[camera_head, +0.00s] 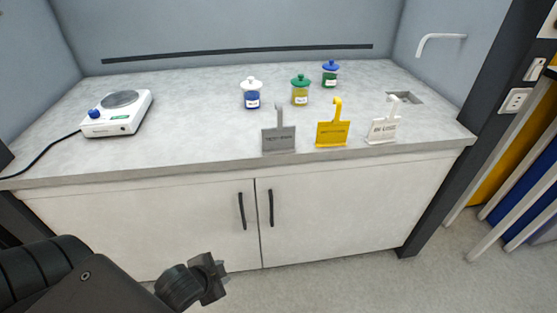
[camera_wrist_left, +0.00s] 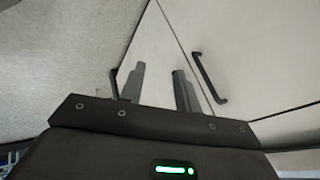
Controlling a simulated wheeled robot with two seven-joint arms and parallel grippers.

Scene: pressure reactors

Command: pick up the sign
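Three signs with hooked tops stand upright near the front edge of the counter: a grey sign (camera_head: 279,140), a yellow sign (camera_head: 332,133) and a white sign (camera_head: 383,130). They carry small text that is hard to read. My left gripper (camera_head: 215,278) is low in front of the cabinet doors, below the counter and left of the signs. In the left wrist view its two fingers (camera_wrist_left: 160,88) are apart with nothing between them. No sign shows in the left wrist view. My right gripper is in neither view.
The counter (camera_head: 190,130) holds a hot plate stirrer (camera_head: 118,112) at the left. Jars with white (camera_head: 252,93), green (camera_head: 300,90) and blue (camera_head: 330,74) lids stand behind the signs. A tap (camera_head: 440,40) and small sink (camera_head: 405,97) are at the right. Cabinet handles (camera_head: 242,211) stick out below.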

